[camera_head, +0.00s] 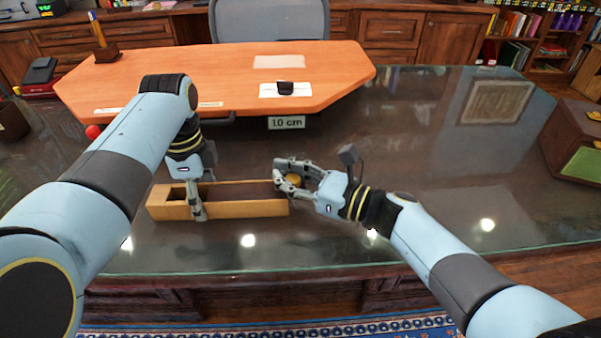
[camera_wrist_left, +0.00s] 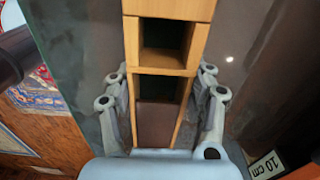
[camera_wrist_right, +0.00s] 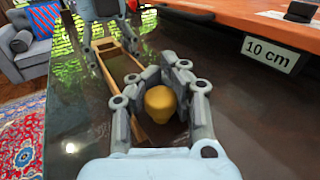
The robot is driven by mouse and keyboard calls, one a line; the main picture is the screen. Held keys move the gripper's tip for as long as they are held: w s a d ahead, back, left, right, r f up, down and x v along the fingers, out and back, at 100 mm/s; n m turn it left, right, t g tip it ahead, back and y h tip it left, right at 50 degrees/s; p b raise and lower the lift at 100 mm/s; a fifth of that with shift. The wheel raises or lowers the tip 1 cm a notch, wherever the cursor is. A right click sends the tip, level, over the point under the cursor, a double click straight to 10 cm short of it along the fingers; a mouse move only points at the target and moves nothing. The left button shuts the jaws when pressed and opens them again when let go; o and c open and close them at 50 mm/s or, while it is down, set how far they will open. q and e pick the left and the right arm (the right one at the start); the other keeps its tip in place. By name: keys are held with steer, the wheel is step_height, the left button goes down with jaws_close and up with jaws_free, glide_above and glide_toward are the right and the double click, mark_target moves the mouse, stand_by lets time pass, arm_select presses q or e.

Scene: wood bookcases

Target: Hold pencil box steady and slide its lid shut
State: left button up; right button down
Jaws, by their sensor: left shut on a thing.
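The wooden pencil box (camera_head: 240,209) lies lengthwise on the dark glass desk top. My left gripper (camera_head: 198,198) reaches down over it and is shut across its long sides; in the left wrist view the fingers press on both walls (camera_wrist_left: 130,72). The dark brown lid (camera_head: 245,190) covers the right part; its edge also shows in the left wrist view (camera_wrist_left: 155,122). The compartments at the left end are uncovered. A yellow knob (camera_wrist_right: 160,103) is at the box's right end. My right gripper (camera_wrist_right: 162,75) is open, its fingers on either side of the knob; contact is unclear.
A raised orange wood top (camera_head: 200,75) stands behind the box, with a "10 cm" label (camera_head: 286,123) on its front edge. A dark brown case (camera_head: 560,150) stands at the far right. Bare glass lies in front of the box and to the right.

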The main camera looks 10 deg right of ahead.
steer(key=a, duration=0.2)
steer(key=shift+s+a+f, duration=0.15)
steer(key=shift+s+a, duration=0.05)
steer(key=shift+a, duration=0.1)
steer(key=c, duration=1)
jaws_free()
steer(key=shift+d, duration=0.1)
steer(key=shift+w, duration=0.1)
steer(key=v, duration=1.2)
steer(key=shift+c, duration=0.3)
